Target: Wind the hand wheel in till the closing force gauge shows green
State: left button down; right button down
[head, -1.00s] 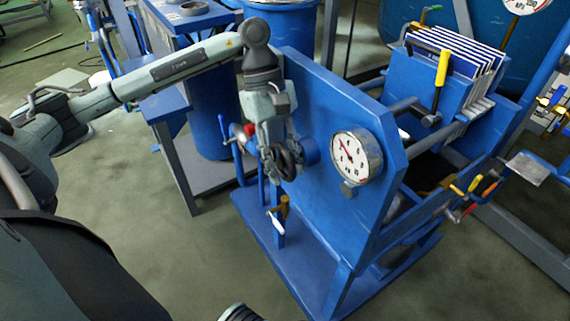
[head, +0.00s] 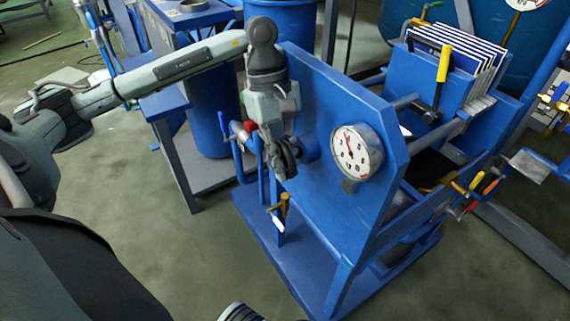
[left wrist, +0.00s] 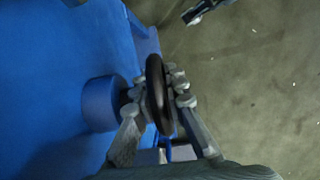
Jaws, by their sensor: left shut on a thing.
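The blue press frame (head: 330,190) carries a round white closing force gauge (head: 356,152) on its front plate. The thin needle points up and slightly left; no green is legible on the dial. My left gripper (head: 286,163) is at the plate, left of the gauge. In the left wrist view my left gripper (left wrist: 158,96) has its fingers on both sides of the dark rim of the hand wheel (left wrist: 155,80), shut on it. A blue boss (left wrist: 101,103) sits behind the wheel. Most of the wheel is hidden in the head view.
White filter plates (head: 468,60) and a yellow-handled lever (head: 443,65) are behind the plate. A brass valve (head: 281,208) sits below my left gripper. A blue drum (head: 212,120) stands behind. A grey ridged part at the bottom edge may be my right gripper (head: 239,312). Floor at left is open.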

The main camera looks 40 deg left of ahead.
pick_arm(q)
jog(key=shift+y, duration=0.3)
jog(key=c, duration=1.6)
grip_release()
jog(key=shift+o, duration=0.2)
jog(key=v, duration=1.2)
jog(key=shift+s, duration=0.15)
